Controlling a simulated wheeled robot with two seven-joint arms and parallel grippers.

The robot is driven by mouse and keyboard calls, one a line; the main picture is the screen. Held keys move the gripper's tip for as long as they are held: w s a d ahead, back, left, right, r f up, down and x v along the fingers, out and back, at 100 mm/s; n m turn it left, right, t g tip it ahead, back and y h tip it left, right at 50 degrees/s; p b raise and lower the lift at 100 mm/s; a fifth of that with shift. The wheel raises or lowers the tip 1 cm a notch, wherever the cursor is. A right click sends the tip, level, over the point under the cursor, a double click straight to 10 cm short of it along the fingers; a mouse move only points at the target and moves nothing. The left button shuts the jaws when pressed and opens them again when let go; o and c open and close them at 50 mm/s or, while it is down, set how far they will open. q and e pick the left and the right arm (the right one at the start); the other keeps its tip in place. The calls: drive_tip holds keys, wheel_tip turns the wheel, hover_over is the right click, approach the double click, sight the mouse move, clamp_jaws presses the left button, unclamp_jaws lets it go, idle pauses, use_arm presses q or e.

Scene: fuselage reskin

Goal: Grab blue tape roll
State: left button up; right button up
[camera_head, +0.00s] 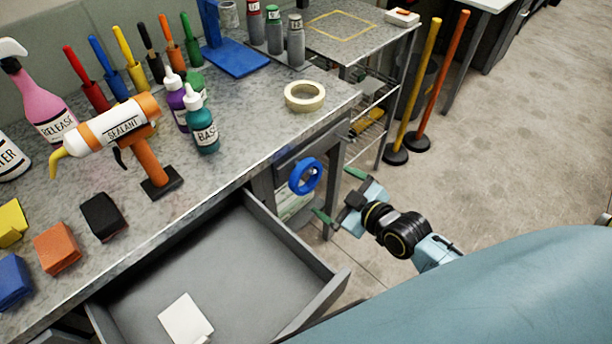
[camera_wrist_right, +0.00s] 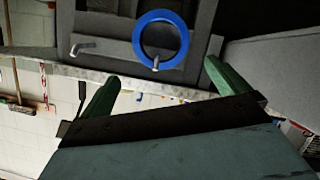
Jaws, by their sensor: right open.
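The blue tape roll (camera_head: 294,177) hangs at the side of the grey workbench, below the tabletop's right end. In the right wrist view, the blue tape roll (camera_wrist_right: 138,40) hangs on a metal hook, its hole facing the camera. My right gripper (camera_head: 338,195) is open and empty, just right of the roll and apart from it. In its wrist view the two green fingers (camera_wrist_right: 161,74) are spread, with the roll ahead between and beyond their tips. My left gripper is not in view.
A grey drawer (camera_head: 240,262) stands open below the bench, left of the gripper, with a white item (camera_head: 186,320) inside. A cream tape roll (camera_head: 304,96) lies on the bench top. A second hook (camera_wrist_right: 85,48) is empty. A wire-shelf cart (camera_head: 376,92) stands behind.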

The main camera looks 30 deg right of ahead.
sight(307, 187)
drive_tip(key=b+x, duration=0.1)
drive_tip(key=x, duration=0.7)
drive_tip(key=b+x, duration=0.1)
drive_tip(key=x, duration=0.3)
drive_tip(key=shift+s+f+b, duration=0.15)
drive_tip(key=shift+f+b, duration=0.1)
drive_tip(key=shift+b, duration=0.05)
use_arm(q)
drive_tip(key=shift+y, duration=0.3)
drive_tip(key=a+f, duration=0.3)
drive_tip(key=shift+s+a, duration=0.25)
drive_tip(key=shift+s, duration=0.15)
use_arm(e)
drive_tip(key=shift+c, duration=0.4)
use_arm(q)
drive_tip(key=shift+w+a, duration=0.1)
use_arm(e)
drive_tip(key=c, duration=0.8)
